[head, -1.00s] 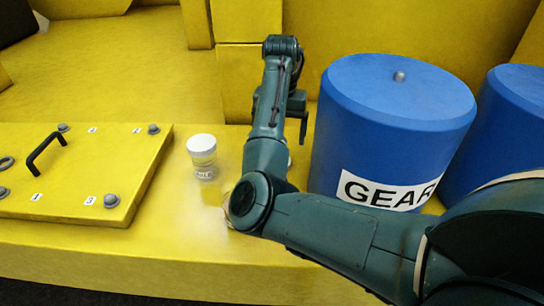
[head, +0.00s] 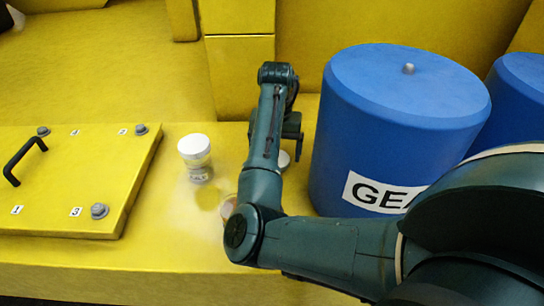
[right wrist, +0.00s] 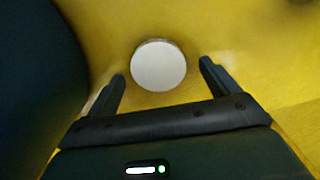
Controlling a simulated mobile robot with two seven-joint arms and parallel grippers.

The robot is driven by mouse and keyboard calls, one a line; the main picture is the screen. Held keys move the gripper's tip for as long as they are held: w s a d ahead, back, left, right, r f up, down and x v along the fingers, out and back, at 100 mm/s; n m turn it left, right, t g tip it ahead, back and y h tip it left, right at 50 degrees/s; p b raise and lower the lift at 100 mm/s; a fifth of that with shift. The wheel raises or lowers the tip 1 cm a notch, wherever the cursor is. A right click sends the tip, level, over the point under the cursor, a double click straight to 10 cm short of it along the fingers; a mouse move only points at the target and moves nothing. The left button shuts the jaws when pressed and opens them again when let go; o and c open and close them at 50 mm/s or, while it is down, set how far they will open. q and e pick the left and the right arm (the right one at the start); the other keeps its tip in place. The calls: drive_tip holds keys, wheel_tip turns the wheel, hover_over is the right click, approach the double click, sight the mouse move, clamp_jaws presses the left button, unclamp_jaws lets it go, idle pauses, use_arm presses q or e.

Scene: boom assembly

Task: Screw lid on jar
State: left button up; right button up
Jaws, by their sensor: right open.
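A white round piece (head: 284,160), perhaps a lid, shows partly behind my right forearm. In the right wrist view a white disc (right wrist: 158,66), probably that same piece, lies between the fingertips in the picture. My right gripper (right wrist: 162,68) is open around the disc's outline, with gaps on both sides; I cannot tell the height gap. In the head view my forearm mostly hides this gripper. My left gripper is out of view.
A blue drum labelled GEAR (head: 400,120) stands close to the right of my right arm, another blue drum (head: 520,100) behind it. A yellow panel (head: 80,185) with a black handle and bolts lies left. A small round thing (head: 229,207) is half hidden by my elbow.

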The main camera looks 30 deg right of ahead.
drive_tip(key=shift+f, duration=0.75)
drive_tip(key=shift+s+r, duration=0.2)
drive_tip(key=shift+r, duration=0.05)
drive_tip(key=c, duration=1)
